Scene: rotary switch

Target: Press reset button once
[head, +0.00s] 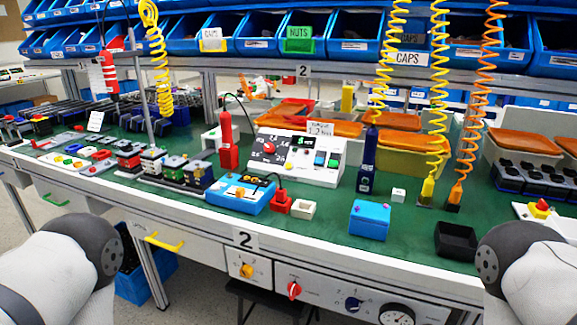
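No button carries a label I can read as reset. A white sloped control box (297,177) on the green bench has a red round button (269,147), a green button (319,157) and a small blue one beside it. Under the bench edge, a white panel has a yellow rotary knob (246,270), a red knob (294,290), a blue knob (353,304) and a round dial gauge (396,315). A red button on a yellow base (541,206) sits at the far right. My arm links show at the lower left and lower right; both grippers are out of view.
A blue box with a yellow part (240,195), a blue lidded box (370,219) and a black open tray (456,242) stand near the bench's front edge. Coiled yellow and orange cables hang above (438,100). Blue bins line the back shelf (360,34).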

